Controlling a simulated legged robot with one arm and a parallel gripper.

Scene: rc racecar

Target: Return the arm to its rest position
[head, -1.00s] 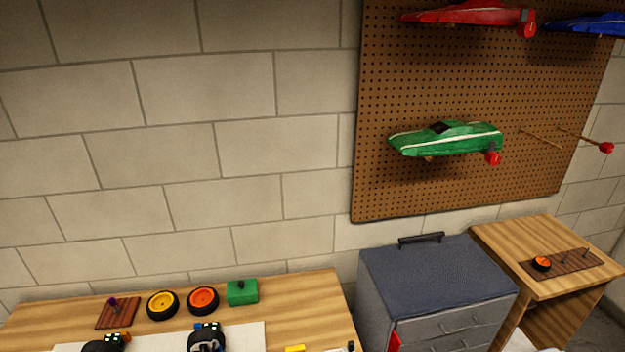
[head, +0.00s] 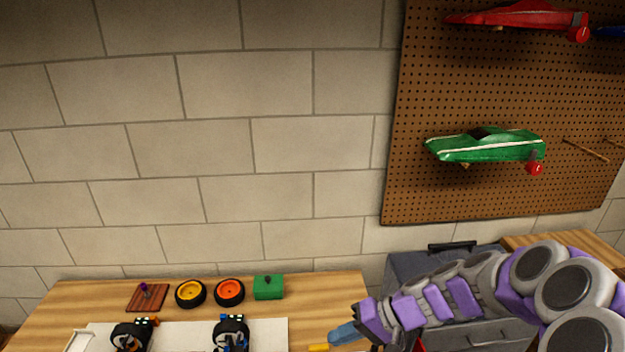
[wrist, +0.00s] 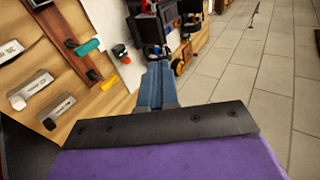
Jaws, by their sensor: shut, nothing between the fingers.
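My arm reaches in from the right side of the head view, grey and purple, in front of the grey cabinet. My gripper (head: 343,334) is at its left end, near the right end of the wooden workbench (head: 330,300). In the wrist view my gripper (wrist: 158,80) shows as blue fingers pressed together, with nothing between them. The fingers point over the workbench edge. The lower part of my gripper in the head view is near the bottom edge of the picture.
A grey cabinet (head: 405,268) stands behind my arm. The bench holds yellow (head: 190,293) and orange wheels (head: 229,292), a green block (head: 268,288) and dark car parts (head: 232,332). A pegboard (head: 480,90) with cars hangs above. Open tiled floor (wrist: 245,70) lies right in the wrist view.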

